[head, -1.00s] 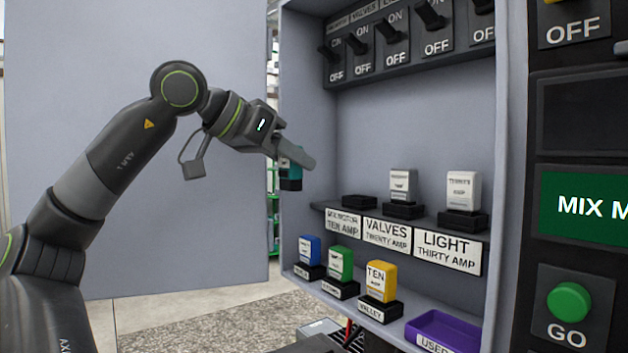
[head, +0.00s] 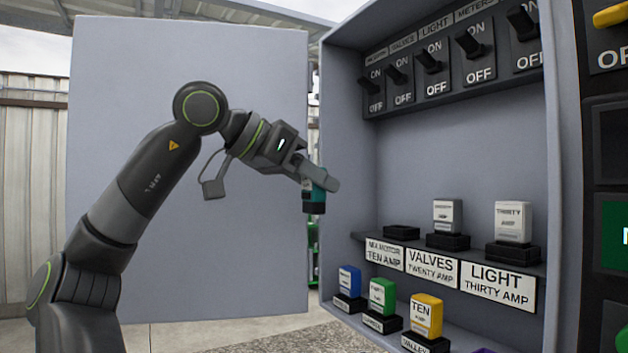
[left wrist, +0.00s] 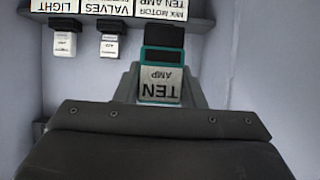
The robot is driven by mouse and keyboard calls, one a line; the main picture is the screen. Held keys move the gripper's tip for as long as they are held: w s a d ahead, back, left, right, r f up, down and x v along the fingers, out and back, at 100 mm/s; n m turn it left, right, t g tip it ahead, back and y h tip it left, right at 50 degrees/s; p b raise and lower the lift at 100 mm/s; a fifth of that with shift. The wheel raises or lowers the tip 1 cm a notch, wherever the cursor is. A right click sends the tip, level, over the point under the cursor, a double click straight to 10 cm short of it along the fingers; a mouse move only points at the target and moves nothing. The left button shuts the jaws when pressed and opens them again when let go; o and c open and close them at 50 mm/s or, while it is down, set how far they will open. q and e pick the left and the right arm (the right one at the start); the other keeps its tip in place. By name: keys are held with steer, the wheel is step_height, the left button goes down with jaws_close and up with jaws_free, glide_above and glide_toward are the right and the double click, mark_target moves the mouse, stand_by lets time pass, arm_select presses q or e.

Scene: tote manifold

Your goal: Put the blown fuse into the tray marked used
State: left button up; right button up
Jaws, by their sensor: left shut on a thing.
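My left gripper (head: 322,178) is shut on a teal fuse (head: 314,194) with a dark lower end, at the left edge of the open cabinet. In the left wrist view this fuse (left wrist: 160,88) has a silver label reading TEN AMP, upside down in the picture, and a dark window. An empty dark socket (head: 401,232) stands above the MIX MOTOR TEN AMP label (head: 384,253). My right gripper is not in view.
White fuses for valves (head: 447,214) and light (head: 513,221) stand in sockets on the shelf. Below are a blue (head: 349,280), a green (head: 383,295) and a yellow fuse (head: 426,315). A row of switches (head: 430,60) runs above. The cabinet door (head: 190,60) stands open behind my arm.

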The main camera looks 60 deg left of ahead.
arm_select(q)
step_height(320, 180, up, 2)
steer(key=shift+p, duration=0.65)
steer(key=shift+f, duration=0.2)
